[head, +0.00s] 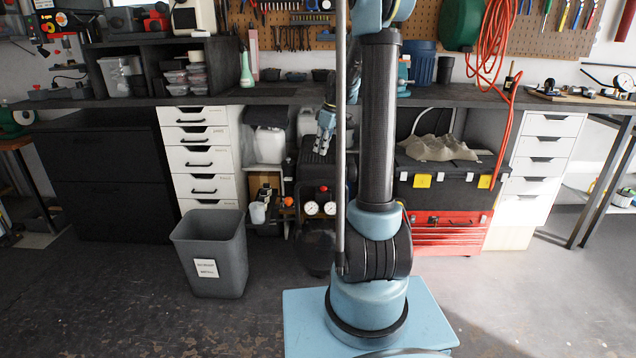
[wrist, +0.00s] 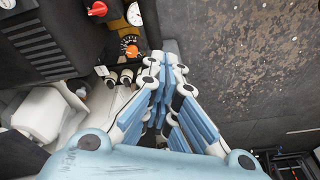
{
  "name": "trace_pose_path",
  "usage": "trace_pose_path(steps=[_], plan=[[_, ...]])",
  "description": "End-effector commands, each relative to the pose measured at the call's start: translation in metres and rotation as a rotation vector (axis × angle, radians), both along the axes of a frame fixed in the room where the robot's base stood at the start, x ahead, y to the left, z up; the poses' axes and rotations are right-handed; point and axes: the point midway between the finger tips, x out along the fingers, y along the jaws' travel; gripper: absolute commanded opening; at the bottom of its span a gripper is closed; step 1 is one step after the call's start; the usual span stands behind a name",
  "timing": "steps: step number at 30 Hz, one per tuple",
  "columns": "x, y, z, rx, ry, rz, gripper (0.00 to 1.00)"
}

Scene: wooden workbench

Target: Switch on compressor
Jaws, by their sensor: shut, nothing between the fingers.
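The compressor (head: 310,180) is a black machine on the floor under the workbench, with two white round gauges (head: 321,208) on its front. My arm hides part of its right side in the head view. In the wrist view its dark body (wrist: 65,40) fills the upper left, with a red knob (wrist: 97,9), a gauge (wrist: 134,14) and an orange dial (wrist: 131,52). My gripper (head: 321,150) is shut and empty and points down at the compressor's upper part in the head view. In the wrist view my gripper (wrist: 164,68) shows below the orange dial; contact cannot be told.
A grey bin (head: 210,255) stands on the floor to the left. White drawers (head: 200,155) and a shelf with white canisters (head: 268,145) flank the compressor. The benchtop (head: 270,94) lies above; a red toolbox (head: 450,232) is at right.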

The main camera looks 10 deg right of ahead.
Motion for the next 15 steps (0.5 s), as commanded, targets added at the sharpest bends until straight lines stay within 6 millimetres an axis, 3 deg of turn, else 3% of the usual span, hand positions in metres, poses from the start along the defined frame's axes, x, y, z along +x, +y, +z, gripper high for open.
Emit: trace_pose_path(steps=[15], plan=[[0.1,-0.002,-0.064,0.039,-0.041,0.23,0.0]])
